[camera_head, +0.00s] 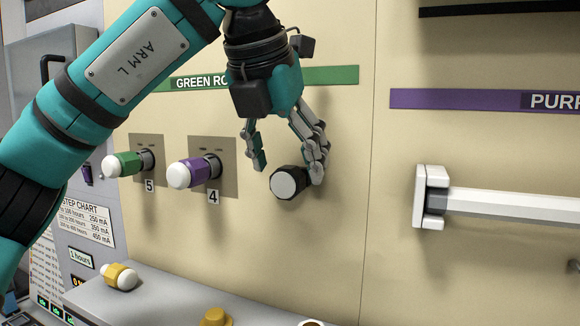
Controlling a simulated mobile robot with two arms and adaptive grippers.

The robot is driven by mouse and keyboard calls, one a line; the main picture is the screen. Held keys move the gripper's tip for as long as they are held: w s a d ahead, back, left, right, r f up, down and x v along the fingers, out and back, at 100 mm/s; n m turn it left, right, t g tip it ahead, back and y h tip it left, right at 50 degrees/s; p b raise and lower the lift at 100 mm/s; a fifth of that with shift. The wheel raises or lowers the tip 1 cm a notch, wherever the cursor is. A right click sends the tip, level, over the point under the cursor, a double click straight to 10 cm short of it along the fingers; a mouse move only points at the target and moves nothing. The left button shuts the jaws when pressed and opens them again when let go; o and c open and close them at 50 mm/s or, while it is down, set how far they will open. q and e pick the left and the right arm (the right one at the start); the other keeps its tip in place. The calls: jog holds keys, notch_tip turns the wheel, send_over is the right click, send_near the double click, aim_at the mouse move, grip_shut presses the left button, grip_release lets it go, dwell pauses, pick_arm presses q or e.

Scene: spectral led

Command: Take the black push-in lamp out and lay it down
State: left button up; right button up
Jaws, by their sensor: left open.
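The black push-in lamp (285,185), with a round white front face, shows below my left gripper, against the cream panel. My left gripper (288,172) is open and points down, one finger to the left of the lamp and the other at its right side. The right finger overlaps the lamp's right edge in the picture; I cannot tell whether it touches. Any socket behind the lamp is hidden. My right gripper is not in view.
A green lamp (124,165) and a purple lamp (186,174) stick out of sockets 5 and 4 on the left. A grey ledge (165,299) below bears a yellow lamp (121,277) and another yellow object (215,317). A white bar (510,205) juts out at right.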

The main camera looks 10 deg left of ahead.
pick_arm(q)
jog(key=shift+x, duration=1.35)
jog(key=shift+c, duration=0.4)
jog(key=c, duration=1.3)
